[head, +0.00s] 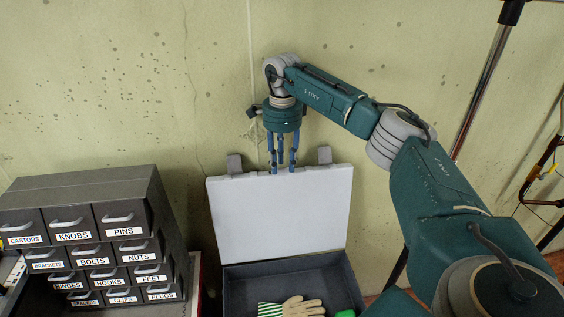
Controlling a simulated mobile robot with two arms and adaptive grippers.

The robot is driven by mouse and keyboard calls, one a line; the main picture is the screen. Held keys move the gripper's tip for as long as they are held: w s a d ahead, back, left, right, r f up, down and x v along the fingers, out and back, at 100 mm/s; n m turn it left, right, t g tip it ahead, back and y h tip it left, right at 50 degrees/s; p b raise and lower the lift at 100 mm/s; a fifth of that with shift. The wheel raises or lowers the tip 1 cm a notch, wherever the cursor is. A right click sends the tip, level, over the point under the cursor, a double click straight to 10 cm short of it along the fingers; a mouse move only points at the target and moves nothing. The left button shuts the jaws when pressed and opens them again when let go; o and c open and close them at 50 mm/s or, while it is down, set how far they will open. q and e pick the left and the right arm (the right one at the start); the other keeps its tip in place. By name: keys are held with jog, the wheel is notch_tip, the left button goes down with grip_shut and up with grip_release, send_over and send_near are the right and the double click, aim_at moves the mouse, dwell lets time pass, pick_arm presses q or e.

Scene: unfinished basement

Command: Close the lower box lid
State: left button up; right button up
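A box stands open at the bottom middle of the head view. Its white lid (280,215) is raised and upright, with two grey latches (235,164) on its top edge. The dark box body (290,276) is below it, its lower part cut off by the frame. My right gripper (283,168) points down at the middle of the lid's top edge. Its blue fingers look close together, and their tips seem to touch or overlap the edge; I cannot tell whether they grip it. My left gripper is out of view.
In the box are a striped glove (298,307) and a green item (345,313). A grey drawer cabinet (90,235) with labelled drawers stands left of the box. A stained wall (120,80) is behind. A metal pole (482,85) stands at the right.

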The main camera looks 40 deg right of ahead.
jog(key=shift+f, duration=0.95)
jog(key=shift+c, duration=0.3)
grip_shut()
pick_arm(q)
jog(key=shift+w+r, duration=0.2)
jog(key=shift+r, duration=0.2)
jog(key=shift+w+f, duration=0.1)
pick_arm(e)
jog(key=shift+s, duration=0.15)
